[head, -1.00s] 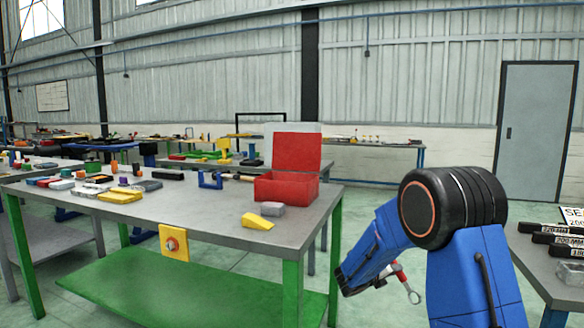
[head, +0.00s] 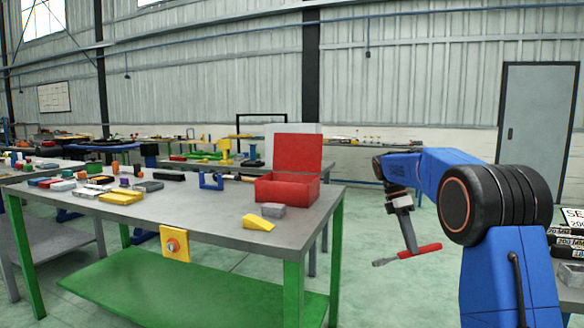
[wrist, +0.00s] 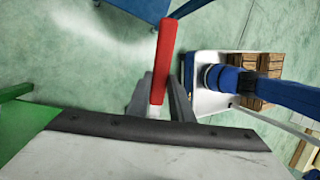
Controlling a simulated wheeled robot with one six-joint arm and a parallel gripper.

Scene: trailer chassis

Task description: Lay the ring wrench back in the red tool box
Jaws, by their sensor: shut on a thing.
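The ring wrench has a red handle (head: 428,249) and a grey metal end that points left in the head view. My gripper (head: 409,249) points down and is shut on the wrench, holding it in the air to the right of the workbench. The red handle (wrist: 163,55) also shows between the fingers of my gripper (wrist: 160,92) in the wrist view; the ring end is hidden there. The red tool box (head: 284,190) stands on the back right part of the workbench with its lid up. Its inside is mostly hidden by the front wall.
A grey block (head: 273,210) and a yellow wedge (head: 257,222) lie in front of the box. A blue clamp-like frame (head: 211,181) stands to its left. Several small items crowd the left of the workbench (head: 200,212). The raised lid (head: 298,152) stands at the box's back.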

